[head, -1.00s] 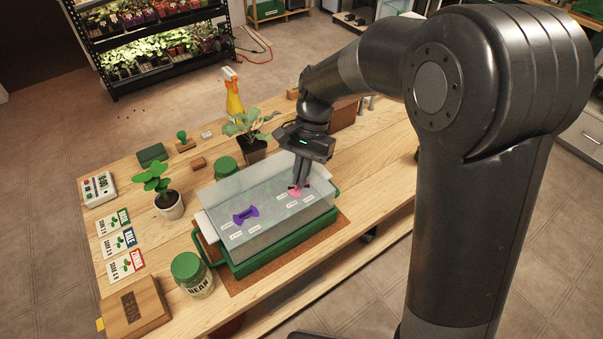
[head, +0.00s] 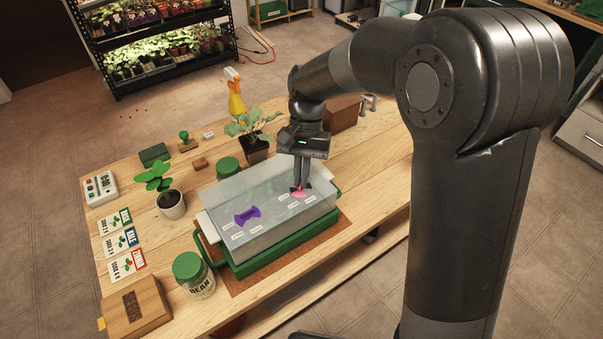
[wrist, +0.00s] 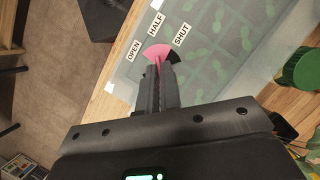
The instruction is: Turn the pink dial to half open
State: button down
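The pink dial (head: 301,193) sits at the right end of the clear lid (head: 262,188) of a green tray. In the wrist view the pink dial (wrist: 156,50) has its wide pink part facing the OPEN and HALF labels, with black showing on the SHUT side. Its exact setting is hard to tell. My gripper (head: 299,187) points down onto the dial. In the wrist view my gripper's fingers (wrist: 162,72) are close together with a strip of pink between them, and they hide the dial's near part.
A purple dial (head: 246,215) is at the lid's left end. A potted seedling (head: 256,145), a yellow chicken figure (head: 235,98) and a green-lidded jar (head: 228,169) stand behind the tray. A bean jar (head: 193,273) stands at the front left.

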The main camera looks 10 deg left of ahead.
jog(key=c, duration=2.1)
grip_release()
jog(key=o, duration=0.5)
jog(key=v, duration=1)
jog(key=shift+w+r, duration=0.1)
jog(key=shift+r, duration=0.3)
jog(key=s+d+r+t, duration=0.3)
jog(key=s+d, duration=0.1)
jog(key=d, duration=0.3)
jog(key=s+d+r+t, duration=0.2)
jog(key=s+d+r, duration=0.1)
jog(key=d, duration=0.4)
jog(key=s+d+t, duration=0.1)
jog(key=s+d, duration=0.2)
jog(key=s+d+f+t, duration=0.1)
jog(key=s+d+t, duration=0.1)
jog(key=s+d, duration=0.2)
jog(key=s+d+f+t, duration=0.1)
jog(key=s+d+t, duration=0.1)
jog(key=s+d, duration=0.2)
